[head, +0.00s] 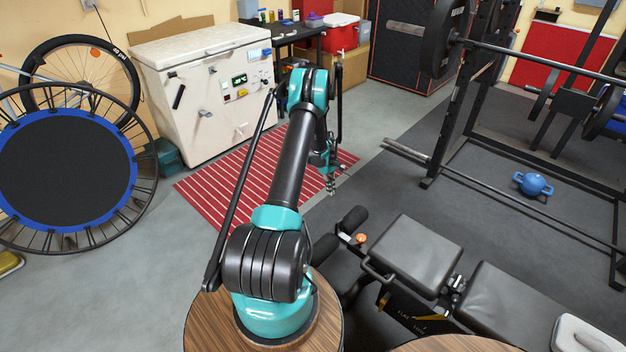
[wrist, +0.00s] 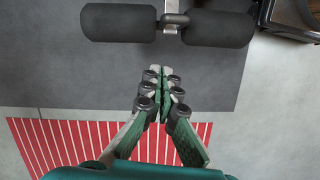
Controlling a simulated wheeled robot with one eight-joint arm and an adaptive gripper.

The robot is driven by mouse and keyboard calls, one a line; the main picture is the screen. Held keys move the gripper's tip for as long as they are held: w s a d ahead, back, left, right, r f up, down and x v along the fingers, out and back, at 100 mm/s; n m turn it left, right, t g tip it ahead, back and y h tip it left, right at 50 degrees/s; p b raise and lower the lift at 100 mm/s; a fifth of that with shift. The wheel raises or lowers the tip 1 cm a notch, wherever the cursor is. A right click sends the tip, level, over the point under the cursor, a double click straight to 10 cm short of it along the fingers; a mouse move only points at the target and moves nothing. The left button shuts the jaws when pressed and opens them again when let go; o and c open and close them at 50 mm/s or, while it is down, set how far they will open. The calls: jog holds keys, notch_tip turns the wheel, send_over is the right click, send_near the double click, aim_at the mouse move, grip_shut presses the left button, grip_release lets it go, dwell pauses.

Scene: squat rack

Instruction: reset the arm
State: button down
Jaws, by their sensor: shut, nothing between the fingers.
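My gripper (head: 331,183) hangs at the end of my arm in the head view, pointing down above the grey floor near the red striped rug. In the wrist view my gripper (wrist: 163,74) has its green fingers together at the tips, with nothing between them. The arm rises from its round wooden base and bends over at the top. The floor lies well below the fingertips.
A weight bench (head: 417,256) with black foam rollers (wrist: 118,23) stands close to my arm. The squat rack (head: 450,130) is at the right, with a blue kettlebell (head: 533,184). A white freezer (head: 205,95) and a trampoline (head: 65,170) stand left. The rug (head: 230,180) is clear.

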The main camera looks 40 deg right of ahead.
jog(key=shift+r, duration=0.1)
jog(key=w+a+r+t+h, duration=0.1)
jog(key=w+a+r, duration=0.4)
jog(key=a+r, duration=0.25)
jog(key=w+a+r, duration=0.4)
jog(key=a+r, duration=0.2)
jog(key=r, duration=0.3)
jog(key=w+a+r+t, duration=0.1)
jog(key=a+r+t, duration=0.1)
jog(key=a+r, duration=1.1)
jog(key=s+a+r+t, duration=0.15)
jog(key=s+a, duration=0.25)
jog(key=a, duration=0.6)
jog(key=s+a+r+t, duration=0.1)
jog(key=s+a+r, duration=0.2)
jog(key=a, duration=0.6)
jog(key=s+a+t, duration=0.1)
jog(key=s+a, duration=1)
jog(key=s, duration=0.1)
jog(key=shift+f+n+y, duration=0.4)
jog(key=shift+s, duration=0.1)
